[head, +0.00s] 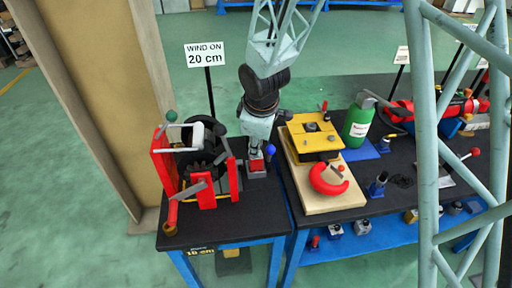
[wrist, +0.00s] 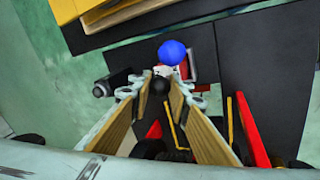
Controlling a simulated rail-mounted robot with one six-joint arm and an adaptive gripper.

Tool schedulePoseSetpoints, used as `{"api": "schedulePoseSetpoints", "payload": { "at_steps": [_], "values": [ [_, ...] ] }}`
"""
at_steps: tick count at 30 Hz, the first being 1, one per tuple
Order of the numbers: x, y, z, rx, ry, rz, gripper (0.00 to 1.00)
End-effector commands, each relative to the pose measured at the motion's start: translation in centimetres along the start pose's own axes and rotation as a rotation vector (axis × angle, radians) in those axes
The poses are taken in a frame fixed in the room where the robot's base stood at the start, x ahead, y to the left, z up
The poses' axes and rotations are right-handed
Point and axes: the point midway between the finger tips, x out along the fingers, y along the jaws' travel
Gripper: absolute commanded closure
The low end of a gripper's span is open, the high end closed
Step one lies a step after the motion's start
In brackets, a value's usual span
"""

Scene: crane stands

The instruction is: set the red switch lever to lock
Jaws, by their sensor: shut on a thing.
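My gripper (head: 257,152) points down at a small grey-and-red switch box (head: 257,168) at the back right of the left bench. Its fingers are closed in on something at the box, most likely the switch lever, which they largely hide. In the wrist view my gripper's fingertips (wrist: 161,78) meet around a dark piece in front of the red-sided box (wrist: 187,68). A blue ball knob (head: 270,150) stands just right of the fingers, and it shows beyond the fingertips in the wrist view (wrist: 172,52). I cannot read any lock marking or tell the lever's exact angle.
A red-framed winch (head: 205,195) with a black drum stands close left of my gripper. A yellow-topped block (head: 312,135) and a red hook (head: 330,182) on a pale board stand to the right. A "WIND ON 20 cm" sign (head: 205,54) rises behind. Lattice bars cross the right side.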

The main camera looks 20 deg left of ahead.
Motion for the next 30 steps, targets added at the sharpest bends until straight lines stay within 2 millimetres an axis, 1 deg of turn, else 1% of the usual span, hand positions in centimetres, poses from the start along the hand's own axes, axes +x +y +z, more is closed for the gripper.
{"api": "schedulePoseSetpoints", "payload": {
  "at_steps": [5,6,10,22,30],
  "values": [
    [-0.1,0.1,0.0,0.0,0.0,0.001,0.93],
    [-0.1,0.1,0.0,0.0,0.0,0.0,0.81],
    [0.0,0.0,0.0,0.0,0.0,0.0,0.69],
    [-0.1,0.0,0.0,0.001,0.0,0.0,0.69],
    [-1.1,0.1,0.0,0.0,0.0,0.0,0.69]
  ]
}}
